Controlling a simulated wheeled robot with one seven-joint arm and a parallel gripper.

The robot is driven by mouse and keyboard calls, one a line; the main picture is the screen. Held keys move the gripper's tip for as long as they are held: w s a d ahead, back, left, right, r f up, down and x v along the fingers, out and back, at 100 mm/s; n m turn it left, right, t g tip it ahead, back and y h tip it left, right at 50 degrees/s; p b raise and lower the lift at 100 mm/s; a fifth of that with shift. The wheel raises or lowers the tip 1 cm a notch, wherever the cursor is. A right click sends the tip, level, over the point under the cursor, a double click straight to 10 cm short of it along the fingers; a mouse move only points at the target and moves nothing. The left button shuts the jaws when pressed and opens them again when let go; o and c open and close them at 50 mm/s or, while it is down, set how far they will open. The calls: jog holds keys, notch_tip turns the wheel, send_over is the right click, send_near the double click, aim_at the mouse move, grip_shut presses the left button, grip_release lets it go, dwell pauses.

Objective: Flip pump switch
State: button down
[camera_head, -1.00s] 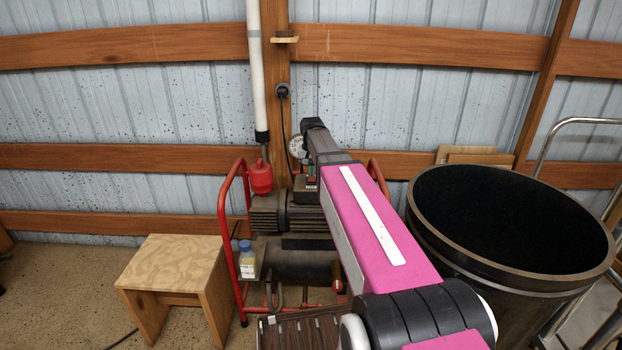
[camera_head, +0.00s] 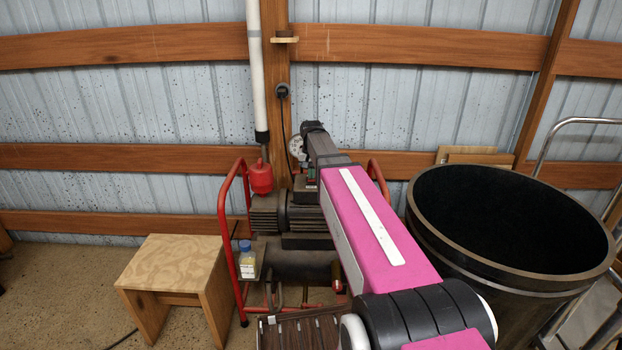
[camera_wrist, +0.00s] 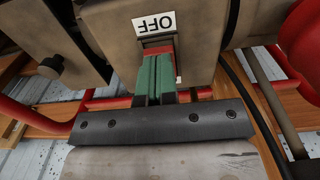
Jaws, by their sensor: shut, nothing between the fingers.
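The pump (camera_head: 300,215) stands in a red tubular frame against the wall. In the wrist view its switch box (camera_wrist: 110,28) carries an upside-down OFF label (camera_wrist: 153,22). A red switch (camera_wrist: 158,47) shows just below the label, partly hidden by my fingertips. My gripper (camera_wrist: 155,72) has green finger pads pressed together with nothing between them. Its tips are right at the red switch; I cannot tell whether they touch it. In the head view my gripper (camera_head: 311,178) is at the top of the pump, and my arm hides the pump's right side.
A red tube frame (camera_head: 222,215) surrounds the pump. A wooden stool (camera_head: 175,262) stands to the left and a large dark barrel (camera_head: 425,262) to the right. A white pipe (camera_head: 256,75) and a red bulb (camera_head: 261,178) are close to the pump's left. A black cable hangs behind.

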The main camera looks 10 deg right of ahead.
jog(key=shift+f, duration=0.4)
jog(key=shift+r, duration=3.55)
jog(key=shift+s, duration=0.1)
